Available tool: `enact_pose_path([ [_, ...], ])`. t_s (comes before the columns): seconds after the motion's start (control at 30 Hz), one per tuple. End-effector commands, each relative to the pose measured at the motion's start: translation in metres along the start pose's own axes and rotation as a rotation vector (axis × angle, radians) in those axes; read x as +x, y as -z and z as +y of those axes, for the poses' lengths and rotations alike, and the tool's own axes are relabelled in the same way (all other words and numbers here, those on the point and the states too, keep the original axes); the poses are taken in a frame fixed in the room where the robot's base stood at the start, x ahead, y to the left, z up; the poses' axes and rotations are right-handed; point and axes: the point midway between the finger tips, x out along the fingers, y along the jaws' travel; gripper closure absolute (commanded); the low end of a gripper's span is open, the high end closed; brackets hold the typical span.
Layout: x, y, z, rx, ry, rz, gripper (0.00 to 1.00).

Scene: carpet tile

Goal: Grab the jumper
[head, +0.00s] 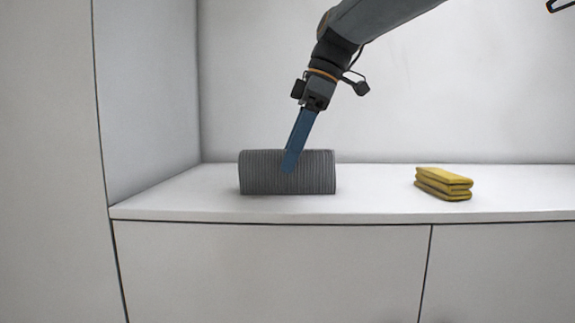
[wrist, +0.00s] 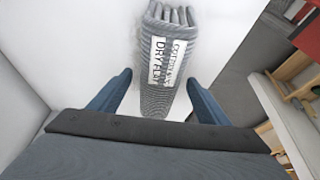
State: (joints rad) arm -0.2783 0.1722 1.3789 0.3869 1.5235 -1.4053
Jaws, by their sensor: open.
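The jumper (head: 262,173) is a grey ribbed roll lying on the white counter, left of centre in the head view. In the wrist view the jumper (wrist: 155,98) shows white labels, one reading "DRY FLAT", and folded layers at its far end. My gripper (head: 290,166) comes down from above, its blue fingers in front of the jumper's middle in the head view. In the wrist view my gripper (wrist: 159,77) is open, with one finger on each side of the jumper and gaps between. Whether the fingertips reach down beside it is hard to tell.
A yellow folded cloth (head: 443,184) lies on the white counter (head: 375,204) to the right, well apart from the jumper. A wall panel (head: 150,85) closes the counter's left end. The counter between jumper and cloth is clear. Wooden shelving shows at the wrist view's right.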

Motion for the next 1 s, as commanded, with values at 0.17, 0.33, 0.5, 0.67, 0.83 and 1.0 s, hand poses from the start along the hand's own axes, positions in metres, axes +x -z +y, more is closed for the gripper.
enact_pose_path([
  [0.17,0.016,0.002,-0.001,-0.004,0.001,0.000,0.30],
  [0.33,0.018,0.002,0.000,-0.005,0.000,0.000,0.30],
  [0.5,0.018,0.002,0.000,-0.005,0.000,0.000,0.47],
  [0.67,0.018,0.002,-0.001,-0.005,0.000,0.000,0.74],
  [0.83,0.018,0.002,-0.001,-0.005,0.000,0.000,0.84],
  [1.0,0.016,0.003,0.000,-0.005,-0.001,0.000,0.84],
])
